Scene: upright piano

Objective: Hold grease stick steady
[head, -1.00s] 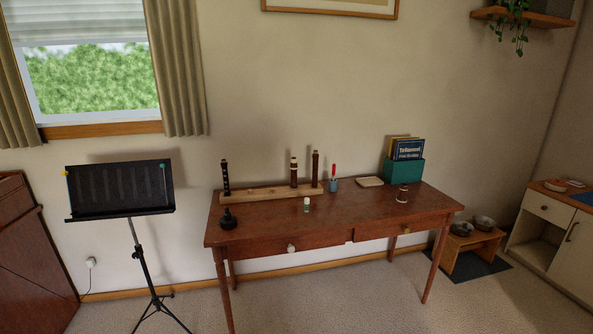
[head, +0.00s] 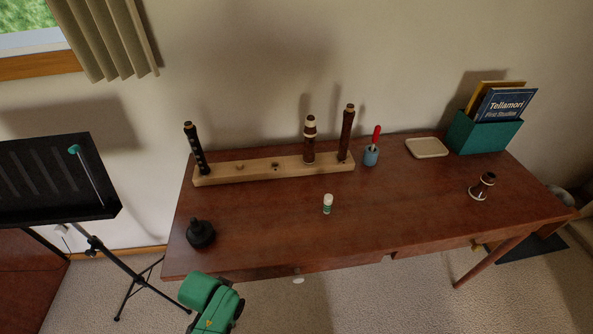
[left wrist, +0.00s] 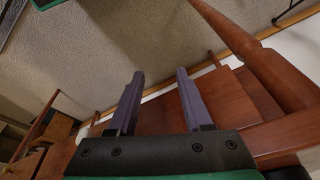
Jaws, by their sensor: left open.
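The grease stick (head: 327,204), a small white tube with a green label, stands upright on the wooden table (head: 400,215), near its middle. In the head view my green left arm comes in at the bottom, in front of the table's front left edge; its fingers are not visible there. In the left wrist view my left gripper (left wrist: 160,88) shows two grey fingers apart with nothing between them. That view looks past the fingers at the carpet and reddish-brown wood, and the grease stick is not in it. My right gripper is in neither view.
A wooden rack (head: 270,168) with dark instrument joints stands at the back. A music stand (head: 60,180) is left. The table's front middle is clear.

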